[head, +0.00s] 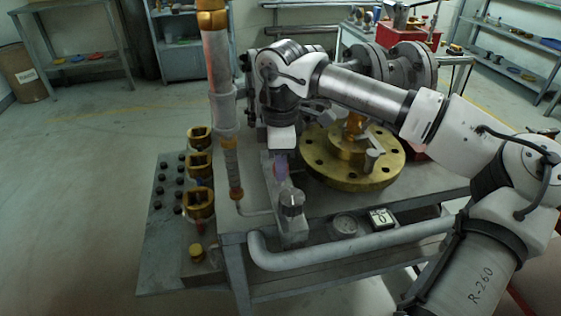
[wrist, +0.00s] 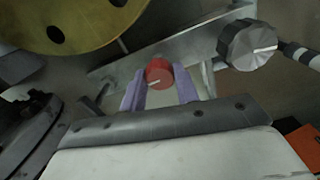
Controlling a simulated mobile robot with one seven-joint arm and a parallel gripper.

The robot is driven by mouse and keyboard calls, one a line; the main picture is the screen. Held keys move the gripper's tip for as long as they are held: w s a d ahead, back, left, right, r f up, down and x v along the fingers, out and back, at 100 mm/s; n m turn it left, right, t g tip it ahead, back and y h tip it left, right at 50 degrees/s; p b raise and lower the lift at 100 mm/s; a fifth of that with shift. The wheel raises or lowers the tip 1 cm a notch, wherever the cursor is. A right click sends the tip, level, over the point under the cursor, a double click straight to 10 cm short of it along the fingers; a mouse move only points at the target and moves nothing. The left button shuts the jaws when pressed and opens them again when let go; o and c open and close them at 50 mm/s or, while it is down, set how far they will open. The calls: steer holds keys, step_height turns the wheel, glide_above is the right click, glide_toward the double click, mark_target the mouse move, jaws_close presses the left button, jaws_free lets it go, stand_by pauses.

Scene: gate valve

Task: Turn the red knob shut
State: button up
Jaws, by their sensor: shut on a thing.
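The red knob (wrist: 159,72) is round, with a pale line on its face that runs nearly level, slightly tilted, in the wrist view. My gripper (wrist: 160,80) has its two purple fingers on either side of the knob and is shut on it. In the head view my gripper (head: 281,168) points down at a grey bracket on the bench, behind a grey knob. There the red knob is hidden by my gripper and the bracket.
A grey knob (head: 291,201), also in the wrist view (wrist: 247,45), stands close to the red one. A large brass flange (head: 352,178) is to the right, and an upright pipe (head: 219,75) to the left. A thick grey pipe (head: 340,246) runs along the bench front.

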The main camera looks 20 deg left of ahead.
steer(key=o, duration=1)
steer(key=shift+c, duration=0.2)
step_height(320, 180, up, 14)
steer(key=shift+f, duration=0.1)
